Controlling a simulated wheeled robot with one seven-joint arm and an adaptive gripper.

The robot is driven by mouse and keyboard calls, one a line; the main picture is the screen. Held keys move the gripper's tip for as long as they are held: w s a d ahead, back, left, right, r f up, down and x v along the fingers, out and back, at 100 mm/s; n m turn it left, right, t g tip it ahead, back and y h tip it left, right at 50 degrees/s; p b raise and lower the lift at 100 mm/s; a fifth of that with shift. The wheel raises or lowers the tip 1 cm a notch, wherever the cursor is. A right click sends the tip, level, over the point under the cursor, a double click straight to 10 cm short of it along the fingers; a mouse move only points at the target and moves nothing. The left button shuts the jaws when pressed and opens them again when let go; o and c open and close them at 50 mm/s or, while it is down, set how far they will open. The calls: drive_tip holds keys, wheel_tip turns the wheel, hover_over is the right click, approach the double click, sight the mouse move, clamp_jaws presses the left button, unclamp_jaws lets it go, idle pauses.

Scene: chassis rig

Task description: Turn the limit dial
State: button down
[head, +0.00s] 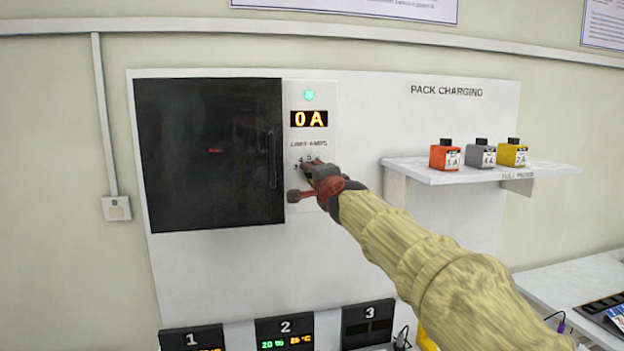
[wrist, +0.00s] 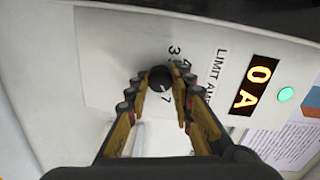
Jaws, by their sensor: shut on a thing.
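The limit dial is a small round black knob (wrist: 160,78) on a white panel, with numbers around it and the words LIMIT AMPS beside it in the wrist view. My gripper (wrist: 158,92) has its fingers on both sides of the knob and is shut on it. In the head view my gripper (head: 312,168) is at the dial and hides most of it. The display (head: 309,119) above reads 0 A in amber. A green lamp (head: 309,95) is lit above the display.
A dark cabinet door (head: 205,150) with a handle is left of the dial. A shelf (head: 440,178) on the right holds orange, grey and yellow packs. Numbered bays (head: 284,332) are below.

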drive_tip(key=shift+f+m, duration=0.1)
drive_tip(key=shift+m, duration=1.2)
drive_tip(key=shift+b, duration=0.3)
drive_tip(key=c, duration=1.5)
unclamp_jaws()
drive_tip(key=shift+c, duration=0.2)
drive_tip(key=shift+s, duration=0.1)
drive_tip(key=v, duration=1.1)
drive_tip(key=shift+s+d, duration=0.2)
drive_tip(key=shift+s, duration=0.15)
